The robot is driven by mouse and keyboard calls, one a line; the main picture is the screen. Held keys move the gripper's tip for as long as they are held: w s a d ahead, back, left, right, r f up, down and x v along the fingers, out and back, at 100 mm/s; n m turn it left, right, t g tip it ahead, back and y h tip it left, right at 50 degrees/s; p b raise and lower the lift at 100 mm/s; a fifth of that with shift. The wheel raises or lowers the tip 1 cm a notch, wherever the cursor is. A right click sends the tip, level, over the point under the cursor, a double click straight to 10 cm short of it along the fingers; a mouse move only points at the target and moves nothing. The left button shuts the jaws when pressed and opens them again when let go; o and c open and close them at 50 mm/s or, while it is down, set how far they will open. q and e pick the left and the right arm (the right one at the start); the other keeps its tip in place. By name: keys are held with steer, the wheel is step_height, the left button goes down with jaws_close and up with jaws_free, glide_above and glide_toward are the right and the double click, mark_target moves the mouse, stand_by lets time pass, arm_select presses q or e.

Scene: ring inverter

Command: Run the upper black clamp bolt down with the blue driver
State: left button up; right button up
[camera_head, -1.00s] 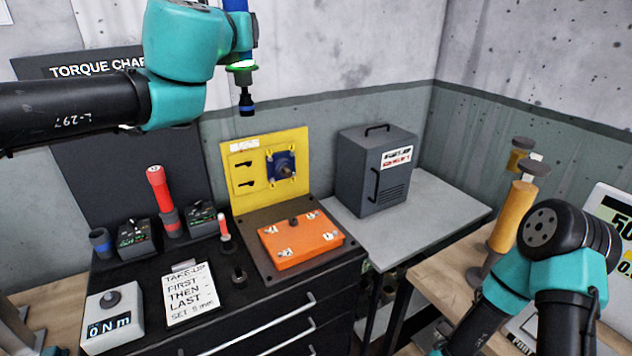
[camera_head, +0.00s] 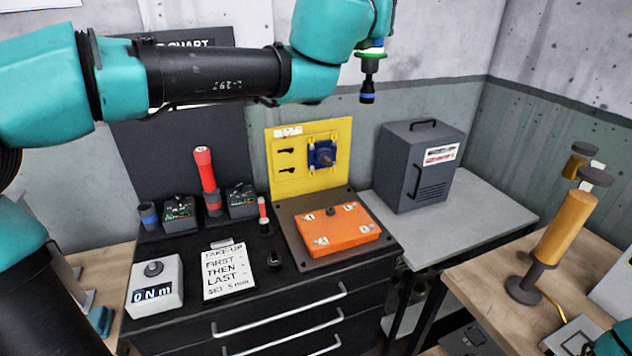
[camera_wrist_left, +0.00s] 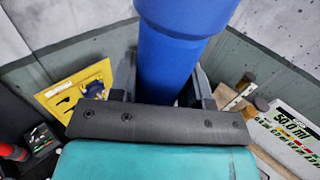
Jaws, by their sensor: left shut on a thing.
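The blue driver (camera_wrist_left: 178,50) fills the upper middle of the left wrist view, between the dark fingers of my left gripper (camera_wrist_left: 165,88), which is shut on it. In the head view the driver's dark lower end (camera_head: 368,82) points down, high in front of the wall and apart from the board. The yellow board (camera_head: 340,185) stands upright at the back of the bench. It bears two black clamp bolts at its left, the upper one (camera_head: 286,151) and the lower one (camera_head: 287,170), beside a blue block (camera_head: 322,155). My right gripper is out of view.
An orange plate (camera_head: 335,232) lies in front of the board. A grey cabinet (camera_head: 420,165) stands to the right. A red-handled tool (camera_head: 205,168), a meter reading 0 Nm (camera_head: 155,285) and a note card (camera_head: 228,272) are at left. An orange cylinder (camera_head: 565,228) stands at far right.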

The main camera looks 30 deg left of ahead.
arm_select(q)
steer(key=shift+w+a, duration=0.2)
steer(key=shift+w, duration=0.05)
steer(key=w+a+f+n+g+y, duration=0.5)
steer(key=a+f+n+g, duration=0.2)
steer(key=f+n+g, duration=0.3)
steer(key=w+a+f+n+g+y, duration=0.45)
steer(key=a+f+n+g, duration=0.35)
steer(key=n, duration=0.3)
steer(key=s+f+n+g+h, duration=0.1)
steer(key=s+f+n+h, duration=0.1)
steer(key=f+n, duration=1)
steer(key=s+f+n+g+h, duration=0.1)
steer(key=f+n+h, duration=0.4)
steer(key=f+n, duration=0.7)
steer(key=shift+s+d+f+n, duration=0.25)
steer(key=shift+s+f+n, duration=0.2)
steer(key=shift+s, duration=0.3)
steer(key=shift+w+a+h, duration=0.1)
steer(key=shift+a+h, duration=0.05)
steer(key=shift+h, duration=0.1)
